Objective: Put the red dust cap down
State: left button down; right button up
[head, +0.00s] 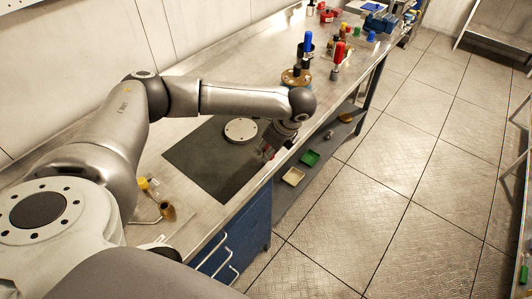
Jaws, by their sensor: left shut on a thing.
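My left gripper (268,152) reaches over the dark mat (195,160) near the front edge of the bench. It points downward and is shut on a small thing. A small patch of red shows at its fingertips, which fits the red dust cap (272,155); most of it is hidden by the fingers. I cannot tell whether the cap touches the mat or hangs just above it. My right gripper is not in view.
A pale round flange (240,130) lies on the mat beside the gripper. A brass flange (296,77) and blue- and red-topped items stand farther along. A yellow-topped fitting (148,185) is at the near left. Green (310,158) and cream (293,177) trays sit below the bench edge.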

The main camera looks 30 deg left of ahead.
aim_at(262, 162)
pick_arm(q)
jog(key=x, duration=0.3)
jog(key=shift+d+f, duration=0.2)
jog(key=shift+f, duration=0.3)
jog(key=shift+f, duration=0.1)
jog(key=shift+f+p, duration=0.3)
jog(key=c, duration=1.1)
grip_release()
